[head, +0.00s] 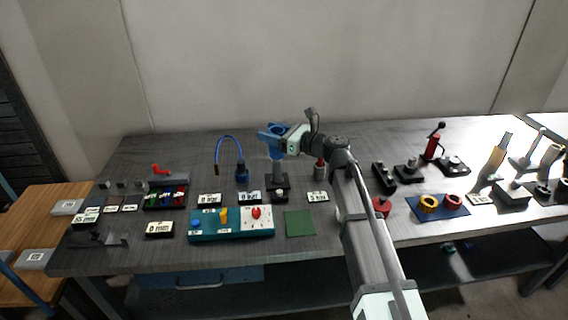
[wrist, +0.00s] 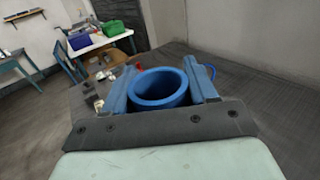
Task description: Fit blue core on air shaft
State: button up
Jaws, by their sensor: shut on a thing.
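The blue core (wrist: 162,88) is an open ring or cup shape held between the two blue fingers of my gripper (wrist: 160,78) in the wrist view. In the head view the core (head: 279,128) sits at the end of my gripper (head: 270,134), near the middle of the table. A grey upright post (head: 277,166) on a dark base stands directly below it in the picture; it looks like the air shaft. The core's lower side is hidden, so I cannot tell whether it touches the post's top.
A blue hose (head: 218,148) arches to a blue fitting (head: 242,172) left of the post. A teal control panel (head: 231,236) and a green pad (head: 299,223) lie in front. A blue mat (head: 439,215) with yellow and red rings lies right, past my arm.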

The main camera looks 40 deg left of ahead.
jog(key=w+a+r+m+t, duration=0.1)
jog(key=w+a+r, duration=0.1)
jog(key=w+a, duration=0.4)
jog(key=shift+w+a+t, duration=0.15)
jog(key=shift+w+t, duration=0.15)
jog(key=shift+w, duration=0.5)
jog(key=shift+f, duration=2.8)
jog(key=shift+f, duration=5.5)
